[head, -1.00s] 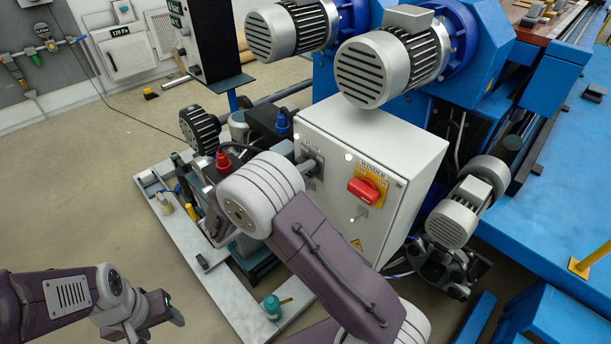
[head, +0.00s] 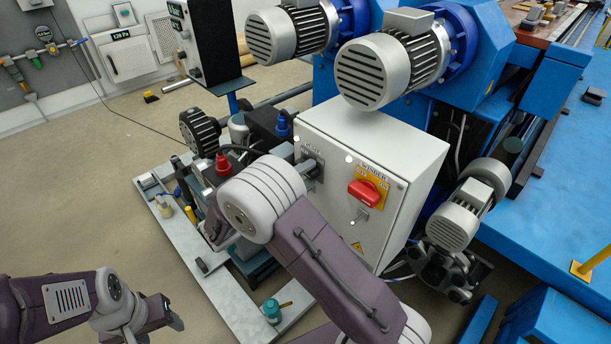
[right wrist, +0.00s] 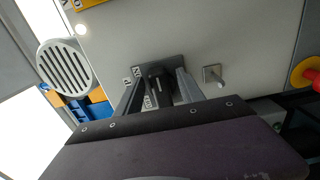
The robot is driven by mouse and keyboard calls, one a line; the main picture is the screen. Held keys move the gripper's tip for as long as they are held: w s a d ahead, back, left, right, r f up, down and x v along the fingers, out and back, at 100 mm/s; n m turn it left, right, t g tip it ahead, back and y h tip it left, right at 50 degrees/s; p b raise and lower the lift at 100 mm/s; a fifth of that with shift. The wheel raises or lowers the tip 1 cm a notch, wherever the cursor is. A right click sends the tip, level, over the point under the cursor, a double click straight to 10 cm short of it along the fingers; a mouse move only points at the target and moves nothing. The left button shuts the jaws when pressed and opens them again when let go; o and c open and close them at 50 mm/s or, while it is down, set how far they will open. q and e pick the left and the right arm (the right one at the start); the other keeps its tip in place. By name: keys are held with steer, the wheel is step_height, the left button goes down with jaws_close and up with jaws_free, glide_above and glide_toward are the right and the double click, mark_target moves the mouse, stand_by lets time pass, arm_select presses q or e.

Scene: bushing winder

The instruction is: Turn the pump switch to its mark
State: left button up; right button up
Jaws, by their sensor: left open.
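The pump switch is a dark knob on a small plate on the front of the grey control cabinet (head: 385,150), left of the red winder switch (head: 362,192). In the right wrist view the dark pump switch (right wrist: 157,78) sits between the two fingers of my right gripper (right wrist: 160,88), which reach up to the plate on either side. Whether they press on the knob is unclear. In the head view my right arm's wrist hides part of the pump switch and its mark. My left gripper (head: 172,315) is open and empty at the lower left, far from the cabinet.
A metal toggle (right wrist: 213,75) stands just right of the pump switch in the right wrist view. Motors (head: 390,60) stand above the cabinet. The pump unit with red and blue caps (head: 222,163) is left of it.

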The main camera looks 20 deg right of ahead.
steer(key=shift+a, duration=0.1)
steer(key=p+v, duration=0.3)
steer(key=v, duration=0.6)
